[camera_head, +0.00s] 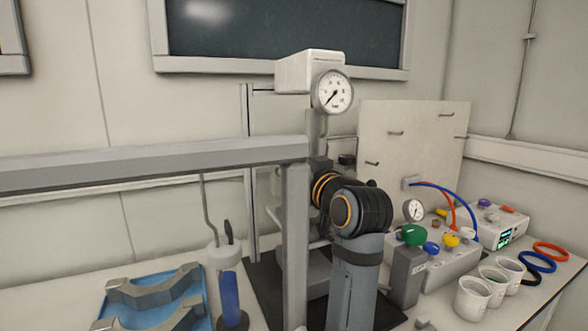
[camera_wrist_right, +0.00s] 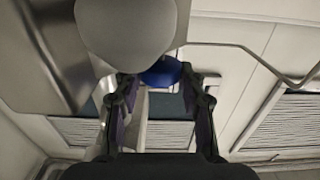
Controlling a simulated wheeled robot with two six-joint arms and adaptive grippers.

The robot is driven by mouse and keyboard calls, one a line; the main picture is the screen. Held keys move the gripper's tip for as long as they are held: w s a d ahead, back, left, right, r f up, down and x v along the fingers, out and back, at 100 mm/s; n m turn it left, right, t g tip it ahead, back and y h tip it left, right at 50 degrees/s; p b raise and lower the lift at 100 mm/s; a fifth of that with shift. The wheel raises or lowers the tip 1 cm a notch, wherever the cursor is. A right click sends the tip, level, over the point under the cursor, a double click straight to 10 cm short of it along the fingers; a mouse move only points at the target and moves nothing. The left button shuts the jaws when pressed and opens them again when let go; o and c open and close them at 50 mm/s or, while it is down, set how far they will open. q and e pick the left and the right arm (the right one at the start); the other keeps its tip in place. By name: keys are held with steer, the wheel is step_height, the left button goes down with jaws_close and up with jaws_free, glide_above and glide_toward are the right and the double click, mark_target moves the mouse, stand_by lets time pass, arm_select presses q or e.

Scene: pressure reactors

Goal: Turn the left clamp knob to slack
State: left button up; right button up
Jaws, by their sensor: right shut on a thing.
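In the right wrist view, a blue rounded knob (camera_wrist_right: 160,72) sits between the fingertips of my right gripper (camera_wrist_right: 161,84). The gripper is shut on it, with one finger on each side. A large pale grey rounded body (camera_wrist_right: 125,28) covers part of the view just above the knob. In the head view, my right arm stands in front of the reactor and hides its gripper and the knob. The reactor's pressure gauge (camera_head: 332,92) shows above the arm. My left gripper is not in view.
A grey bar and post (camera_head: 295,240) cross the left and middle. At right stand a valve block with a green knob (camera_head: 412,235) and several white cups (camera_head: 473,298).

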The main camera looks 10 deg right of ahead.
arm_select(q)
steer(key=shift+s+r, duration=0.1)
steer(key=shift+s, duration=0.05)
arm_select(e)
steer(key=shift+d+n+y+p, duration=0.1)
steer(key=shift+n+y+p, duration=0.2)
steer(key=shift+y+p, duration=0.2)
steer(key=shift+w+r+p, duration=0.1)
steer(key=shift+p, duration=0.2)
steer(key=shift+d+n+y+p, duration=0.15)
steer(key=shift+n+y+p, duration=0.2)
steer(key=shift+y, duration=0.25)
steer(key=shift+d+n+g+y+p, duration=0.15)
steer(key=shift+n+g+y+p, duration=0.25)
steer(key=shift+n+g+y, duration=0.45)
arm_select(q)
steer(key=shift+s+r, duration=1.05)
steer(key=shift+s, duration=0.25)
arm_select(e)
steer(key=shift+w+n+g+y, duration=0.1)
steer(key=shift+n+g+y, duration=0.55)
steer(key=shift+y, duration=0.45)
steer(key=shift+n+g+y, duration=0.4)
steer(key=shift+n+y, duration=0.35)
steer(key=shift+y, duration=0.3)
